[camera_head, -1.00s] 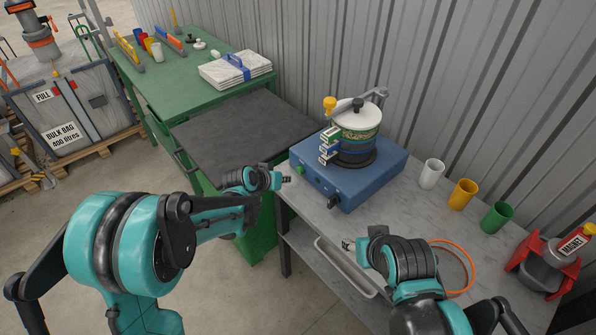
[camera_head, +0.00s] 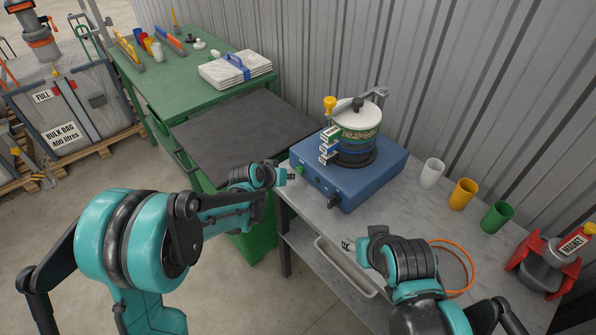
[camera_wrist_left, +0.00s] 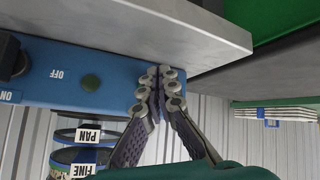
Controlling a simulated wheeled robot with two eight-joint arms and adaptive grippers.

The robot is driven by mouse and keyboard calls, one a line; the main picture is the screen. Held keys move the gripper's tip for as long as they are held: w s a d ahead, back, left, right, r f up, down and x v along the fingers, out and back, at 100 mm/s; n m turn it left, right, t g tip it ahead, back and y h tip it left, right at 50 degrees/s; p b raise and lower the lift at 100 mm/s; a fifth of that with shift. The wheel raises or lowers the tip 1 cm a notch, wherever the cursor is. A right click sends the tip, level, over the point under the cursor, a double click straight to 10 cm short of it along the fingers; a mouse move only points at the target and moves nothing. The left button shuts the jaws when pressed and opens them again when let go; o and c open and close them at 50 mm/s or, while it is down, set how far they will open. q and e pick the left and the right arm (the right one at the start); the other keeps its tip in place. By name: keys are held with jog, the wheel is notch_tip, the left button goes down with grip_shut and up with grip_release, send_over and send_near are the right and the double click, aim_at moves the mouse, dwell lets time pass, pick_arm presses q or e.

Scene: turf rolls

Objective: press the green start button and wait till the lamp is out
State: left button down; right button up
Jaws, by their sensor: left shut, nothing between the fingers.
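The green start button (camera_head: 300,169) is on the front panel of the blue machine (camera_head: 372,186), near its left end. My left gripper (camera_head: 291,177) is shut and empty, its fingertips close in front of the button. Whether they touch it I cannot tell. In the left wrist view the shut fingertips (camera_wrist_left: 160,88) are over the panel's end and seem to hide the button. A dark green disc (camera_wrist_left: 91,82), probably the lamp, sits between them and the black knob (camera_wrist_left: 12,58) and looks unlit. My right gripper (camera_head: 347,244) is at the bench's front edge, away from the machine.
A stack of sieves (camera_head: 356,142) with a white lid stands on the machine. White (camera_head: 431,173), yellow (camera_head: 462,194) and green (camera_head: 497,217) cups stand to its right on the grey bench (camera_head: 395,215). A green table (camera_head: 180,85) is at the left.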

pick_arm(q)
jog(key=shift+d, duration=0.1)
dwell(0.7)
jog(key=shift+w+d, duration=0.25)
jog(key=shift+w+d, duration=0.3)
jog(key=shift+d, duration=0.15)
dwell(0.9)
dwell(0.4)
jog(key=shift+s+a, duration=0.55)
jog(key=shift+a, duration=0.25)
jog(key=s+a, duration=0.1)
jog(key=a, duration=0.1)
jog(key=s+a, duration=0.2)
jog(key=shift+b, duration=0.35)
dwell(0.5)
